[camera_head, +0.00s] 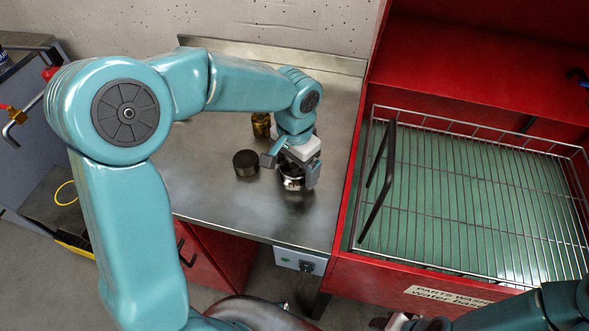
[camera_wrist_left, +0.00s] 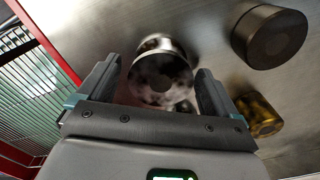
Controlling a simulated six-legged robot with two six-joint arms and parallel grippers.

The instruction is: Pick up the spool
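The spool appears to be the mottled, shiny metal cylinder on the steel bench; in the left wrist view the spool (camera_wrist_left: 161,72) stands between my left gripper's two fingers (camera_wrist_left: 155,85), with a gap showing on each side. In the head view the spool (camera_head: 292,182) is partly hidden by the left gripper (camera_head: 290,170), which points down over it. The left gripper is open. My right arm shows only at the lower right edge of the head view, and its fingers cannot be made out clearly.
A dark round cylinder (camera_head: 246,163) stands left of the gripper on the steel bench (camera_head: 200,180). An amber jar (camera_head: 261,125) stands behind. A red parts washer with a wire rack (camera_head: 470,200) and upright handle adjoins on the right. The bench front is clear.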

